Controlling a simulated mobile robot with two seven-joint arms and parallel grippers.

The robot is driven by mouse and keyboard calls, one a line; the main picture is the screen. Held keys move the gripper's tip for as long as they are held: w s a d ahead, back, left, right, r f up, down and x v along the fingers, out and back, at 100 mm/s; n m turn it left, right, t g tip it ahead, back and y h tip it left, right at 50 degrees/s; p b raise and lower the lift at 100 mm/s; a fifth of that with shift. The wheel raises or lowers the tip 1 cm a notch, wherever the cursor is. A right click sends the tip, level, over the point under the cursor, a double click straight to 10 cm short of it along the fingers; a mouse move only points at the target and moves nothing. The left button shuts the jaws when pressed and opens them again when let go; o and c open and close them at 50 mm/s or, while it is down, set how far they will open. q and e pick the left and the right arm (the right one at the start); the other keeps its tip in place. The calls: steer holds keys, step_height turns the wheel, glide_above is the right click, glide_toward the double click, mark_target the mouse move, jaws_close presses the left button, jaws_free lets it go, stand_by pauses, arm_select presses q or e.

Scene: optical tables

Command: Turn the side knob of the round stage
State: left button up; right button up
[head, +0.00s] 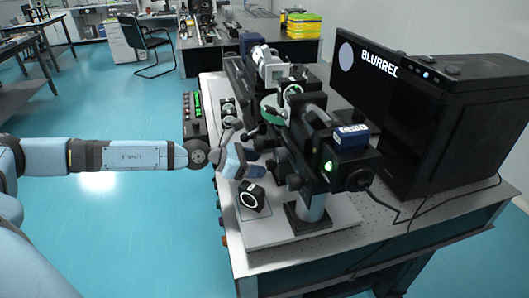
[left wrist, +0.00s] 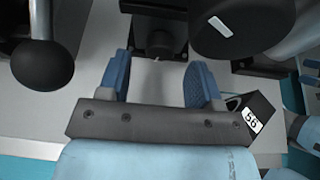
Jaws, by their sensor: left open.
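My left gripper (head: 246,162) reaches in from the left beside the black optical instrument (head: 300,140). In the left wrist view its two blue fingers (left wrist: 158,82) are spread apart with nothing held between them. A small dark knob (left wrist: 159,43) on a black block lies just beyond the fingertips, roughly centred in the gap and apart from both fingers. In the head view the gripper and instrument hide this knob. A greenish disc (head: 272,109) shows on the instrument, but I cannot tell whether it is the round stage. My right gripper is not in view.
A large dark round part (left wrist: 240,30) and a black ball-ended lever (left wrist: 42,65) flank the fingers. A small black block (head: 252,197) stands on the base plate (head: 300,243). A computer tower (head: 455,120) and monitor (head: 362,72) stand right. Floor is open at left.

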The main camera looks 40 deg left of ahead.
mark_target(271, 165)
arm_select(q)
steer(key=shift+p+x, duration=0.6)
steer(key=shift+x, duration=0.9)
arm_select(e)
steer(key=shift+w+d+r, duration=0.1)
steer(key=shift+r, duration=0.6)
arm_select(q)
steer(key=c, duration=0.9)
steer(key=shift+f+b, duration=0.3)
steer(key=shift+b, duration=0.55)
steer(key=shift+r+n, duration=0.1)
steer(key=shift+n, duration=0.2)
steer(key=shift+r, duration=0.2)
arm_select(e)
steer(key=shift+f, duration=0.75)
arm_select(q)
steer(key=o, duration=0.9)
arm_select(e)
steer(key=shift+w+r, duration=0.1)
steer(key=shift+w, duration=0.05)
